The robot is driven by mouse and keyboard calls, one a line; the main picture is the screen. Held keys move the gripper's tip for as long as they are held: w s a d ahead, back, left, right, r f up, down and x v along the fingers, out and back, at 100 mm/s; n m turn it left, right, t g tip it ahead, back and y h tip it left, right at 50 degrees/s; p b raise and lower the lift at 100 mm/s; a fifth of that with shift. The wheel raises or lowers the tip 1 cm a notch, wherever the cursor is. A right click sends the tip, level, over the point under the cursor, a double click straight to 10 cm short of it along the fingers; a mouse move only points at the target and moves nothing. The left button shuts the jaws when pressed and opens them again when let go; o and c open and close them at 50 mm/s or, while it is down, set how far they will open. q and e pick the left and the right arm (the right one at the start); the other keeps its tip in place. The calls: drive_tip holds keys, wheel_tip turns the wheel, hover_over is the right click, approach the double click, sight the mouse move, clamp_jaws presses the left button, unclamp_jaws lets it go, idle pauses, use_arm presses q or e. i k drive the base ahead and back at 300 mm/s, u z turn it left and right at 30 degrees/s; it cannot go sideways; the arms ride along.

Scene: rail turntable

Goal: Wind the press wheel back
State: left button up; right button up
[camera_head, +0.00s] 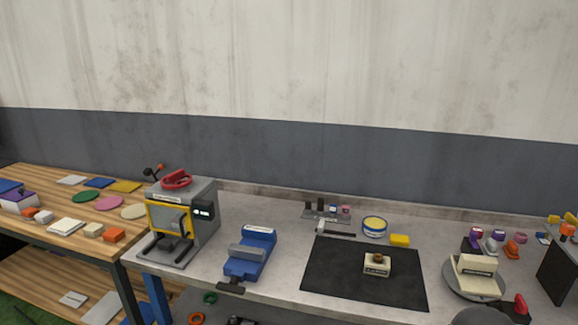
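A grey boxy machine (203,195) stands at the left end of the grey bench, with a yellow-framed front window and a small lit display. A red wheel or handle (176,180) lies on its top. A blue vise-like device (251,254) stands to the right of the machine. Neither of my grippers shows in the head view.
A black mat (330,283) carries a cream block (377,265). A round plate (452,283) bears another cream block at the right. A wooden table (60,250) with coloured discs and blocks adjoins on the left. A dark rounded shape (482,316) is cut off below.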

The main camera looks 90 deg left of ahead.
sight(175, 178)
drive_tip(key=u, duration=0.35)
drive_tip(key=i, duration=0.3)
drive_tip(key=u, duration=2.55)
drive_tip(key=i, duration=0.2)
drive_tip(key=u, duration=1.1)
drive_tip(key=k, duration=0.4)
drive_tip(key=u, duration=0.5)
drive_tip(key=i, duration=1.5)
drive_tip(key=z, duration=0.55)
